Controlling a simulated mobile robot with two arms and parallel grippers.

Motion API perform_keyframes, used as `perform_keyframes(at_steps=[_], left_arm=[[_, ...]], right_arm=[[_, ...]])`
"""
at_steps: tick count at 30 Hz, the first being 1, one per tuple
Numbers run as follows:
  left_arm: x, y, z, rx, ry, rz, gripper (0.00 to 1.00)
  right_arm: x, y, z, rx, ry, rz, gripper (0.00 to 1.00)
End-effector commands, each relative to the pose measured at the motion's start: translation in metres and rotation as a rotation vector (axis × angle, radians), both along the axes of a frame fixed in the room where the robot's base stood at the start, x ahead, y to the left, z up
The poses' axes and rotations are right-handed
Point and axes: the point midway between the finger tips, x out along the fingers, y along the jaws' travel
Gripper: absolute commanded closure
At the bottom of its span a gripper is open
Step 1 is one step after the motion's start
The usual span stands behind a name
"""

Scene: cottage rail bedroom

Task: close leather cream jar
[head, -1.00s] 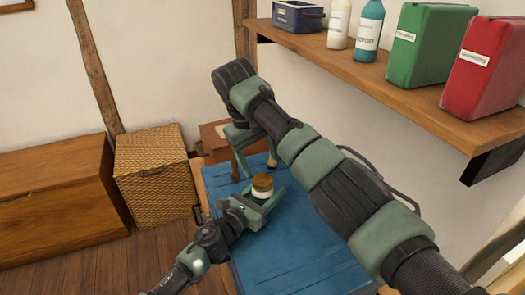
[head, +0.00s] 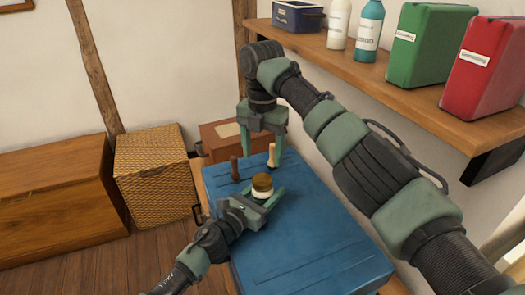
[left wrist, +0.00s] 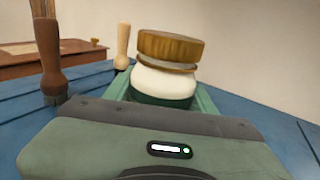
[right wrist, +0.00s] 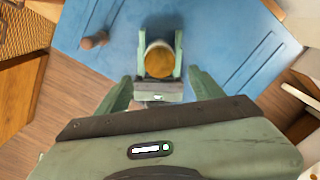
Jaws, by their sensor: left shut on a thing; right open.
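The leather cream jar (head: 261,190) is a small white and dark jar with a brown-gold lid (head: 262,181) on top. My left gripper (head: 264,200) is shut around the jar's body at the blue surface. In the left wrist view the lid (left wrist: 171,47) sits slightly tilted, with a thin band showing between it and the white body (left wrist: 163,82). My right gripper (head: 262,135) is open and empty, behind and above the jar, pointing down. In the right wrist view the lid (right wrist: 159,60) shows from above, beyond the open fingers (right wrist: 160,95).
The blue top (head: 305,250) holds a dark-handled tool (head: 235,168) and a pale wooden-handled tool (head: 272,156) behind the jar. A brown wooden box (head: 223,138) stands behind. A shelf (head: 350,65) with bottles and canisters is at the upper right. The front of the blue top is clear.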

Motion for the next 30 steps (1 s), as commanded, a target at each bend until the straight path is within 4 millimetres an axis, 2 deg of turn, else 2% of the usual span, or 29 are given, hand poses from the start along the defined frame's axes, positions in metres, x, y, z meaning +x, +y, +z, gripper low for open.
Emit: perform_keyframes(at_steps=[14, 17, 24, 30], left_arm=[[0.000, 0.001, -0.001, 0.001, 0.001, 0.001, 1.00], [0.000, 0.000, -0.001, 0.001, 0.001, 0.001, 1.00], [0.000, 0.000, 0.000, 0.001, 0.001, 0.001, 1.00], [0.000, 0.000, 0.000, 0.001, 0.001, 0.001, 1.00]], right_arm=[[0.000, 0.000, -0.002, 0.003, 0.002, 0.044, 0.33], [0.000, 0.000, -0.010, 0.003, 0.003, 0.044, 0.33], [0.000, 0.000, -0.047, 0.003, 0.003, 0.043, 0.33], [0.000, 0.000, -0.071, 0.003, 0.003, 0.043, 0.33]])
